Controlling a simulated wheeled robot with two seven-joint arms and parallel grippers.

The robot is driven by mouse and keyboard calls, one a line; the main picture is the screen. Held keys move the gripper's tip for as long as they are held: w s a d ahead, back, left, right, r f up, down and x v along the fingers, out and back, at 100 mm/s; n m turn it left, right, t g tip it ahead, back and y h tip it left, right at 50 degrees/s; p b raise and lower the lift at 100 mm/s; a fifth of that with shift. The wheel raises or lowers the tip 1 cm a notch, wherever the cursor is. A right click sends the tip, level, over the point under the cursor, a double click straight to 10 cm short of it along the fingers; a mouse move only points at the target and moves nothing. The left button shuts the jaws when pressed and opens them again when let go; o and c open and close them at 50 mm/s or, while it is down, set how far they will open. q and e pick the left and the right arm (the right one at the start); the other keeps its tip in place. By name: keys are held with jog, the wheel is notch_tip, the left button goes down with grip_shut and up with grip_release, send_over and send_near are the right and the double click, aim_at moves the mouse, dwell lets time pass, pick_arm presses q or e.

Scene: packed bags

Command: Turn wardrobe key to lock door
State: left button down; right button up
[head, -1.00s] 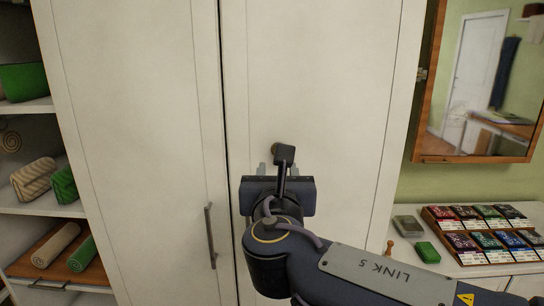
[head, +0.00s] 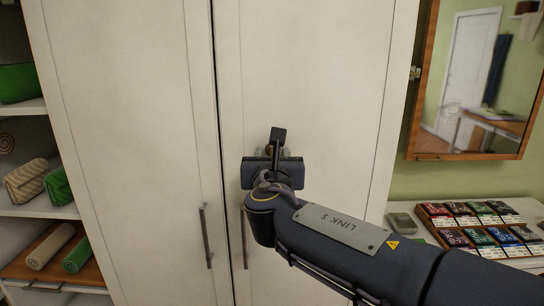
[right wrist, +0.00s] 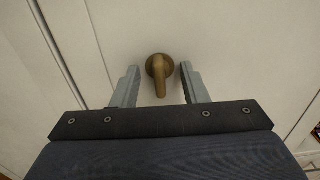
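The wardrobe has two tall white doors, a left one (head: 130,150) and a right one (head: 330,100), both flush and closed in the head view. A brass key (right wrist: 159,72) sticks out of the right door in the right wrist view, with its bow hanging downward. In the head view it is mostly hidden behind my right gripper (head: 274,153). That gripper is open in front of the door. Its two grey fingers (right wrist: 158,84) stand either side of the key with a gap on each side. My left gripper is not in view.
Metal bar handles hang on the left door (head: 206,236) and the right door (head: 244,240). Shelves with rolled and folded cloths (head: 47,247) stand at left. At right are a mirror cabinet (head: 465,80) and a counter with a tray of colored packets (head: 480,222).

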jog(key=c, duration=0.7)
jog(key=shift+f+m+b, duration=0.2)
jog(key=shift+m+b, duration=0.4)
jog(key=shift+b, duration=0.2)
jog(key=m+b, duration=0.3)
jog(key=shift+m, duration=0.4)
jog(key=shift+r+m+b, duration=0.1)
jog(key=shift+m+b, duration=0.4)
jog(key=shift+b, duration=0.05)
jog(key=shift+r, duration=0.1)
